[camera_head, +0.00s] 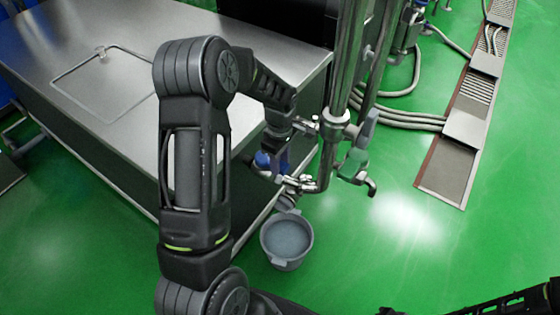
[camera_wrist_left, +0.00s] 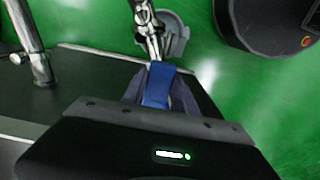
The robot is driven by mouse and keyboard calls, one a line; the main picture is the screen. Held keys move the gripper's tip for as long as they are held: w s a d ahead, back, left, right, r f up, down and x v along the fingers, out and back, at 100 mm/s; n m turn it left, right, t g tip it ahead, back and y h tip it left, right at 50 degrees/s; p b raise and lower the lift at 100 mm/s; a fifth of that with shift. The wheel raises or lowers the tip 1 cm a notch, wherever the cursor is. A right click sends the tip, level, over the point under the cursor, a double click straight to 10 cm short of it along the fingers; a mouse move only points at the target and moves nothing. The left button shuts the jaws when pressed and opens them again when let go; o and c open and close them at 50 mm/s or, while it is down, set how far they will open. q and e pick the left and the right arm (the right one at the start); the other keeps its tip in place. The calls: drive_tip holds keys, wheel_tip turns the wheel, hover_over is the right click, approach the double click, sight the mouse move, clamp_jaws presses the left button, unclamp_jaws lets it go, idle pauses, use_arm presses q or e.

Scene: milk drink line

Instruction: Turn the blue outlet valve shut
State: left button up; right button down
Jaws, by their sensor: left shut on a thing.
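The blue outlet valve handle (camera_head: 262,160) is on a low branch of the steel pipework, beside the table's front edge. My left gripper (camera_head: 274,163) is shut on this handle. In the left wrist view the blue handle (camera_wrist_left: 157,86) sits between the two dark fingers of my left gripper (camera_wrist_left: 158,94), with the steel valve fitting (camera_wrist_left: 150,32) beyond it. The fingers and arm partly hide the valve body in the head view. My right gripper is not in view.
A grey bucket (camera_head: 287,240) stands on the green floor below the outlet. A steel table (camera_head: 110,75) fills the left. Hoses (camera_head: 405,121) and a floor drain (camera_head: 445,170) lie right.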

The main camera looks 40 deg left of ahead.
use_arm(q)
clamp_jaws()
idle(0.8)
